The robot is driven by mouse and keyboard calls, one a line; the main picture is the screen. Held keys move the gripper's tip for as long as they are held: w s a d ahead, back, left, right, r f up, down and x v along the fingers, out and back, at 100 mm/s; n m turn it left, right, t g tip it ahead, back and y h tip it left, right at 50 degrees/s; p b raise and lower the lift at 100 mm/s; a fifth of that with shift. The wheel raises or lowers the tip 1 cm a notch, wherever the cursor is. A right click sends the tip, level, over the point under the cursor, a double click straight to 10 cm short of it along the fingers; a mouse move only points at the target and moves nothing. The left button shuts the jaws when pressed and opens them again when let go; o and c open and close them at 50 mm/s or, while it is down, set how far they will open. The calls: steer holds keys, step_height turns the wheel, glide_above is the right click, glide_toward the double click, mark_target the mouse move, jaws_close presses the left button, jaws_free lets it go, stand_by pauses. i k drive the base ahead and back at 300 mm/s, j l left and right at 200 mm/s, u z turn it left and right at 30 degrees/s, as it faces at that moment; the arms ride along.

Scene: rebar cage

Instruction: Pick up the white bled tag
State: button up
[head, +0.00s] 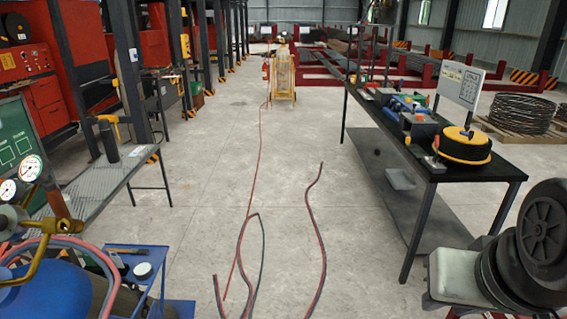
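I cannot make out a white bled tag for certain in the head view. A small white round item (143,270) lies on the blue cart at lower left, but I cannot tell what it is. A white board with markings (459,84) stands upright on the black table at right; its print is too small to read. My gripper is not in view.
The black table (505,170) at right holds a yellow-black reel (464,145) and tools. A grey bench (85,185) stands at left. Red and grey hoses (320,240) lie on the open middle floor. A grinder-like machine (500,260) is at lower right.

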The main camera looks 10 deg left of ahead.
mark_target(117, 260)
steer(key=i+u, duration=0.75)
steer(key=i+l+u, duration=0.25)
steer(key=i+u, duration=0.15)
steer(key=i+j+u, duration=0.1)
steer(key=i+u, duration=0.2)
steer(key=u, duration=0.15)
steer(key=i+u, duration=0.45)
steer(key=i+l+u, duration=0.15)
steer(key=u, duration=0.3)
steer(key=i+l+u, duration=0.2)
steer(key=i+j, duration=0.1)
